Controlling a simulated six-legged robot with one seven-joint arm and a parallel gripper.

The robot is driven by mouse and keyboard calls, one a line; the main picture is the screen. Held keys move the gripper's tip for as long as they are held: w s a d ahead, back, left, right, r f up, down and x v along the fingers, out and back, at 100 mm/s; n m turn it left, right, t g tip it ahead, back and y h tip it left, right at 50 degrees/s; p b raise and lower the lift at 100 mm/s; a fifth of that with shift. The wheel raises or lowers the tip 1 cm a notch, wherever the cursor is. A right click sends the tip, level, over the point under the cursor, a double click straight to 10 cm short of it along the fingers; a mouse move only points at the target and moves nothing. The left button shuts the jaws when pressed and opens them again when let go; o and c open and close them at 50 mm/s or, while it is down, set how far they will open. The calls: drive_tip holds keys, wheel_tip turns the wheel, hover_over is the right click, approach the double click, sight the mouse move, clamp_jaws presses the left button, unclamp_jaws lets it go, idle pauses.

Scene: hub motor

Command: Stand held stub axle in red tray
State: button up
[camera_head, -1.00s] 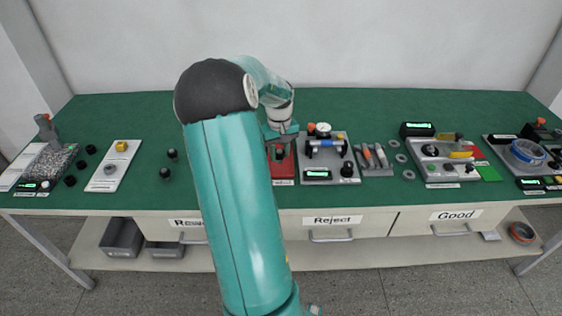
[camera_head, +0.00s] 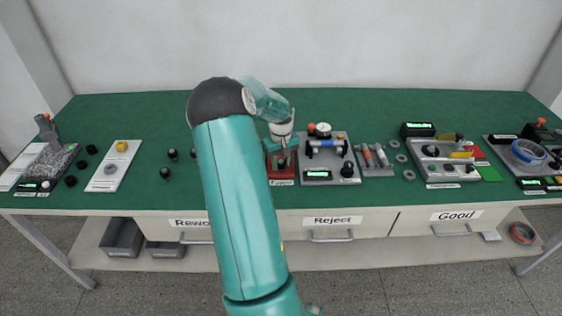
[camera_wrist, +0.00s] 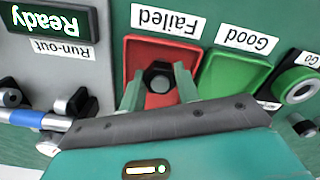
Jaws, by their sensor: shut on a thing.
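The red tray (camera_wrist: 186,53) lies below my gripper (camera_wrist: 158,90) in the wrist view, beside a "Failed" label. My gripper is shut on the stub axle (camera_wrist: 158,76), a dark piece seen nearly end-on between the two fingers, over the middle of the tray. I cannot tell whether its lower end touches the tray floor.
A green tray (camera_wrist: 230,76) with a "Good" label adjoins the red one. A run-out gauge station (camera_head: 326,160) stands close to the right of the red tray in the head view. Dark cylindrical parts (camera_head: 173,154) stand on the green mat left of my arm.

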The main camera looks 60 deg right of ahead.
sight(281, 161)
drive_tip(key=o, duration=1.1)
wheel_tip(281, 161, up, 12)
drive_tip(key=shift+r, duration=0.15)
